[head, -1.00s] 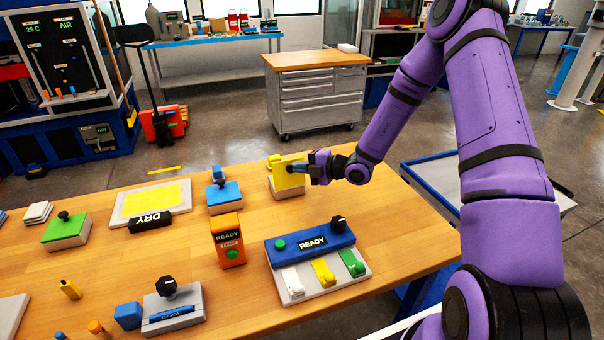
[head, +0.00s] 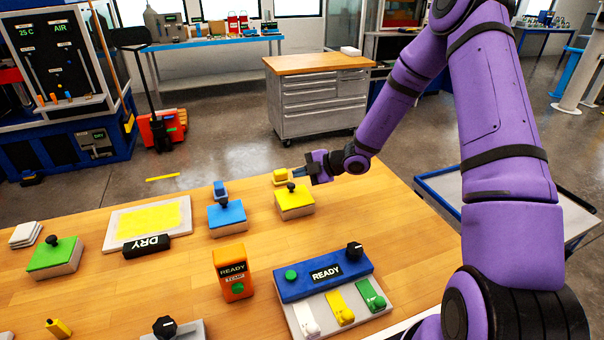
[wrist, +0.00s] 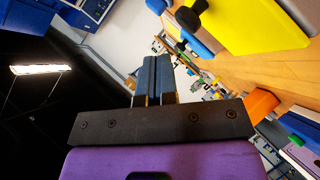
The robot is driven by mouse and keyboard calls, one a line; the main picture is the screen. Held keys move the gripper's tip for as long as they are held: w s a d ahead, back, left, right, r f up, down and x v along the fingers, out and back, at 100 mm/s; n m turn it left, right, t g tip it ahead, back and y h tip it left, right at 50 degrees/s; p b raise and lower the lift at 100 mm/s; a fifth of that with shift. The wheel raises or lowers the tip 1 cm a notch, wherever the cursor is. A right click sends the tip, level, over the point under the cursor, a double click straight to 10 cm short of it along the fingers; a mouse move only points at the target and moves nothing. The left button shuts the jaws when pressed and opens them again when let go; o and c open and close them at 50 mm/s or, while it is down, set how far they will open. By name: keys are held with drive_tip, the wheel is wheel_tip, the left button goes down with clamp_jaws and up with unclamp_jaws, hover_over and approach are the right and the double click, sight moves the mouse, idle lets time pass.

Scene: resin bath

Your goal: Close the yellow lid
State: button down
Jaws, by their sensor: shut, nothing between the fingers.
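The yellow lid (head: 296,203) lies flat on its pale box at the far edge of the bench, with a black knob (head: 291,187) standing up from it. My gripper (head: 299,172) is shut and empty, just behind and above the lid's right part, close to the knob in the picture. In the wrist view the closed fingers (wrist: 157,78) point past the yellow lid (wrist: 250,25), which shows at the upper right with its knob. There the fingers appear apart from the lid. Whether they touch the knob I cannot tell from the head view.
A blue-lidded box (head: 227,216) is to the left, with a green-lidded box (head: 52,255) further left. A READY panel (head: 325,274) and an orange READY unit (head: 234,272) stand in front.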

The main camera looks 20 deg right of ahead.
sight(297, 188)
drive_tip(key=shift+w+f, duration=0.75)
drive_tip(key=shift+w, duration=0.15)
drive_tip(key=shift+w+f, duration=0.65)
drive_tip(key=shift+f, duration=0.15)
drive_tip(key=v, duration=1.1)
drive_tip(key=s+a+r+n+g+h, duration=0.2)
drive_tip(key=s+a+r+n+g, duration=0.15)
drive_tip(key=s+r+n, duration=0.6)
drive_tip(key=s+a+r+n+g+h, duration=0.15)
drive_tip(key=s+a+r+n, duration=0.3)
drive_tip(key=r+n, duration=0.85)
drive_tip(key=s+d+r+n+t+h, duration=0.1)
drive_tip(key=s+r+n+h, duration=0.1)
drive_tip(key=s+n, duration=0.5)
drive_tip(key=s+d+r+n+t+h, duration=0.1)
drive_tip(key=s+d+r+n+h, duration=0.1)
drive_tip(key=s+n, duration=0.5)
drive_tip(key=s+d+r+n+h, duration=0.1)
drive_tip(key=s+r+n+h, duration=0.2)
drive_tip(key=s+n, duration=0.4)
drive_tip(key=r+n, duration=0.1)
drive_tip(key=n, duration=0.5)
drive_tip(key=shift+s+d+r+t, duration=0.2)
drive_tip(key=shift+s+d+t, duration=0.1)
drive_tip(key=shift+s+t, duration=0.1)
